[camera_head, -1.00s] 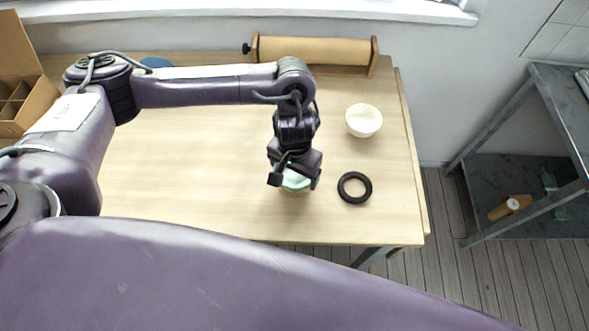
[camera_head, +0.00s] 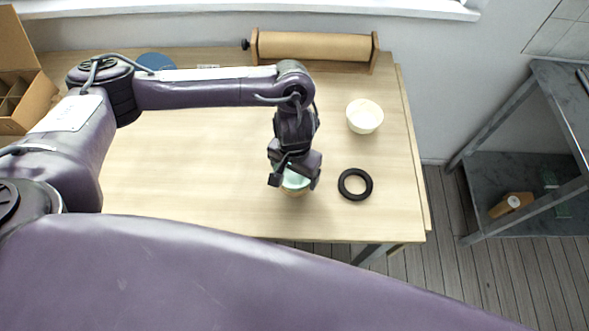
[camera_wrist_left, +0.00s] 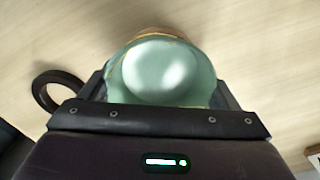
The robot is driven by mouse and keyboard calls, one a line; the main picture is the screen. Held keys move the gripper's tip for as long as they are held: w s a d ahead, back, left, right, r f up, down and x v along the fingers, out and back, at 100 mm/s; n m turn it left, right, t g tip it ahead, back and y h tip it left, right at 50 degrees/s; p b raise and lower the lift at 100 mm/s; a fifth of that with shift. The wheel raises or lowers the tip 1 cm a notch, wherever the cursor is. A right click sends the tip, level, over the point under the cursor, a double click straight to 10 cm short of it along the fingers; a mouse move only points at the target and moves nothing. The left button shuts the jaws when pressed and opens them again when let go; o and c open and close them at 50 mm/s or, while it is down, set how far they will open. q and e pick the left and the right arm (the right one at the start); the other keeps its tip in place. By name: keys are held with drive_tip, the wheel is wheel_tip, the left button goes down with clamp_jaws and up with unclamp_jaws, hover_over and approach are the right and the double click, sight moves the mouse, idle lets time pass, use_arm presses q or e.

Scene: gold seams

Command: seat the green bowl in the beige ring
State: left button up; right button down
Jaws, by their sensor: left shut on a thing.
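The pale green bowl (camera_head: 294,181) is under my left gripper (camera_head: 295,179) near the front edge of the table. In the left wrist view the green bowl (camera_wrist_left: 163,72) fills the space between the jaws, with gold lines on its wall. My left gripper is shut on it. A tan edge, likely the beige ring (camera_wrist_left: 160,33), shows just beyond the bowl's rim in the wrist view; the bowl hides most of it. I cannot tell whether the bowl is fully down in it. My right gripper is not in view.
A black ring (camera_head: 355,185) lies just right of the bowl. A cream bowl (camera_head: 364,116) stands farther back on the right. A paper roll in a wooden holder (camera_head: 314,48) is at the back. A cardboard box (camera_head: 27,100) is at far left. The table's middle is clear.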

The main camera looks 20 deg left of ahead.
sight(294, 177)
use_arm(q)
drive_tip(key=shift+f, duration=0.2)
drive_tip(key=o, duration=1)
wheel_tip(294, 177, up, 8)
drive_tip(key=p, duration=1)
idle(0.4)
